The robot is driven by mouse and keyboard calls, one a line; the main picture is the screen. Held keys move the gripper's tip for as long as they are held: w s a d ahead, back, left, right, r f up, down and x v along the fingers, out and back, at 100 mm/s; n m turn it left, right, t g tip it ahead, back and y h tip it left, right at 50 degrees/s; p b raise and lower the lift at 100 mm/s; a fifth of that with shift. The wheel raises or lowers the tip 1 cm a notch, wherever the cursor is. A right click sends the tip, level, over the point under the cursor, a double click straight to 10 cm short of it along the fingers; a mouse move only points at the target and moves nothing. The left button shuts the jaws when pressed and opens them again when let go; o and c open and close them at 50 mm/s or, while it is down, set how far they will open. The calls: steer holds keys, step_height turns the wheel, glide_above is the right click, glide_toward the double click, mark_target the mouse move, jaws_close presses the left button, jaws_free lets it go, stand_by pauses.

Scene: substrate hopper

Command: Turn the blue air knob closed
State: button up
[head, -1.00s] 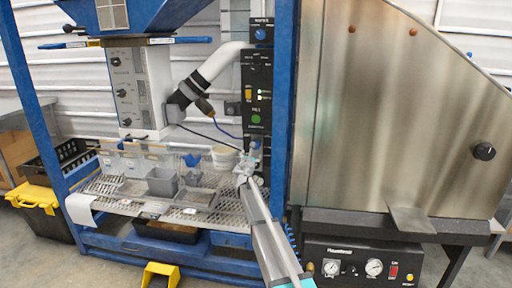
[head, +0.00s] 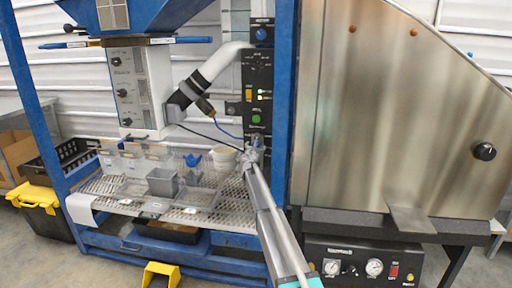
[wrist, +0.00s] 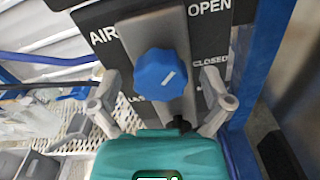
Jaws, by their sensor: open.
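The blue air knob (wrist: 161,74) is on a grey plate over a black panel, with the labels AIR, OPEN and CLOSED around it. A short white mark on its face runs diagonally, lower left to upper right. My gripper (wrist: 161,80) is open, with one grey finger on each side of the knob and a visible gap to it. I cannot tell how deep the fingers reach. In the head view my gripper (head: 251,157) is at the foot of the black control panel (head: 257,85), and the knob there is small and partly hidden.
Another blue knob (head: 261,34) is at the panel's top. A blue frame post (head: 281,120) stands close on the right, beside a large steel housing (head: 400,110). White bowls (head: 223,158) and grey bins (head: 162,182) sit on the perforated shelf (head: 225,215) at left.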

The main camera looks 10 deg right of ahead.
steer(key=shift+c, duration=0.3)
steer(key=c, duration=1.1)
steer(key=shift+m, duration=0.5)
steer(key=m, duration=0.3)
steer(key=shift+m, duration=0.4)
steer(key=m, duration=1.3)
